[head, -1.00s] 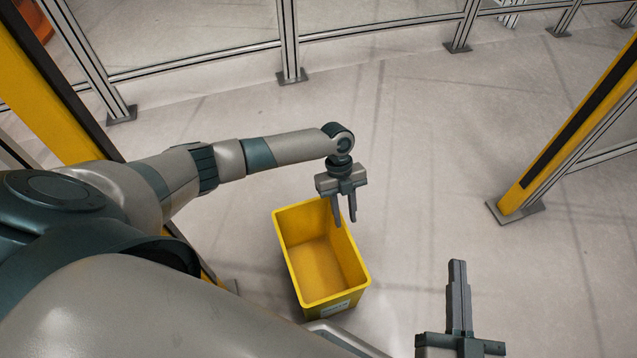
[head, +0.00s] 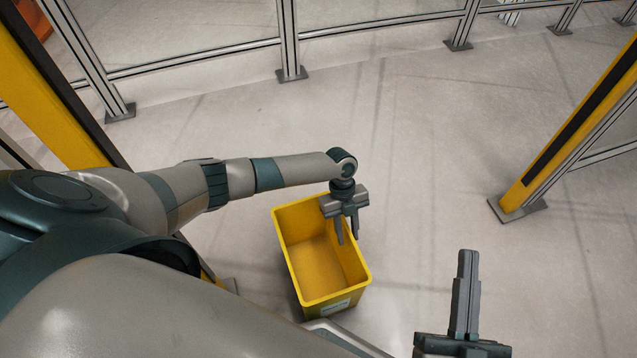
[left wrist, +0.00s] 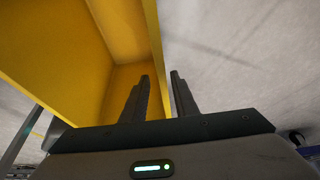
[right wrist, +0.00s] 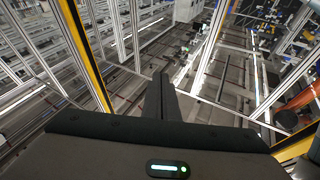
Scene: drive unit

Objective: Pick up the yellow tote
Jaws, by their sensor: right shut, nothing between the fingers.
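The yellow tote (head: 285,262) is open-topped and looks empty, with a white label on its near side. It stands below my left arm in the head view. My left gripper (head: 348,241) is open, fingers pointing down at the tote's right wall. In the left wrist view, the tote wall (left wrist: 153,60) comes down between the two spread fingers (left wrist: 158,90), one finger inside and one outside; I cannot tell whether they touch it. My right gripper (head: 467,255) is shut and empty, to the right of the tote. Its closed fingers also show in the right wrist view (right wrist: 160,85).
Pale floor (head: 440,150) is clear around the tote's far and right sides. A metal-framed fence (head: 290,45) runs along the back. Yellow posts stand at the left (head: 50,90) and right (head: 570,130).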

